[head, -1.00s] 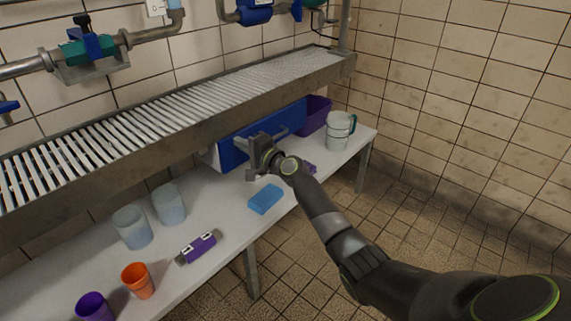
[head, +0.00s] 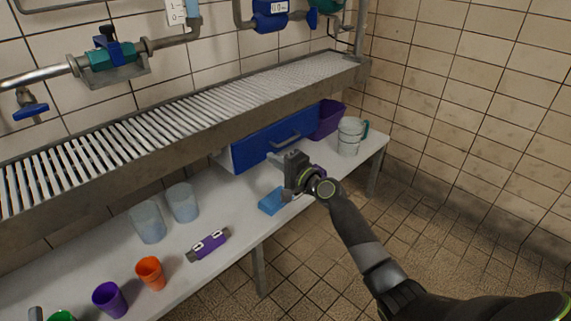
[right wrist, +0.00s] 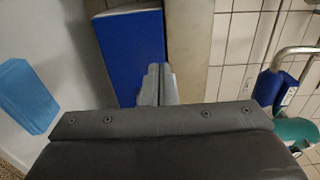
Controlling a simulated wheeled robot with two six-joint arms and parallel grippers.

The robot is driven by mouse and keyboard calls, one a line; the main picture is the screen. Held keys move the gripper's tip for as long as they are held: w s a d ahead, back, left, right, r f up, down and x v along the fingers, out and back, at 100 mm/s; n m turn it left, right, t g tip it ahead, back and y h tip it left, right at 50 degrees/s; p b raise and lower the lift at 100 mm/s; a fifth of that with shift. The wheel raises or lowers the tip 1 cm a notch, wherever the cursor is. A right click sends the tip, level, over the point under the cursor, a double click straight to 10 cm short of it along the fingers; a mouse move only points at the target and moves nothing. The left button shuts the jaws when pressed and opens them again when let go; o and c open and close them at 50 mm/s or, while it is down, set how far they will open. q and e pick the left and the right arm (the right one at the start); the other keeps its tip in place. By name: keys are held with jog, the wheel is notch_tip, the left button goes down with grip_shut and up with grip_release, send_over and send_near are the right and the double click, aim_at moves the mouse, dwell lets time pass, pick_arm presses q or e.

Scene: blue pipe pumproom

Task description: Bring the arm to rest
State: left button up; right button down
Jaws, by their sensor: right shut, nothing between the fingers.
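My right gripper (head: 277,165) is shut and empty. It hangs over the white bench, in front of the blue drawer (head: 262,143) and apart from its grey handle (head: 286,136). In the right wrist view, the closed fingers (right wrist: 157,84) point toward the blue drawer front (right wrist: 131,55). My right arm reaches in from the lower right of the head view, bent and raised. My left gripper does not show.
A blue block (head: 271,202) lies on the bench (head: 222,219) below my right gripper. A purple bin (head: 327,120) and pitcher (head: 350,137) stand at the far end. Clear cups, an orange cup (head: 150,273) and a purple cup stand left. A slatted rack (head: 170,115) overhangs the bench.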

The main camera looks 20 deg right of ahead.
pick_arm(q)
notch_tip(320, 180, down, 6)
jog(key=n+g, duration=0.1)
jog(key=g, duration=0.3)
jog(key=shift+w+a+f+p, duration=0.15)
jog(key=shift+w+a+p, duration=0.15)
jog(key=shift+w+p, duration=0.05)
pick_arm(e)
jog(key=shift+v, duration=1.95)
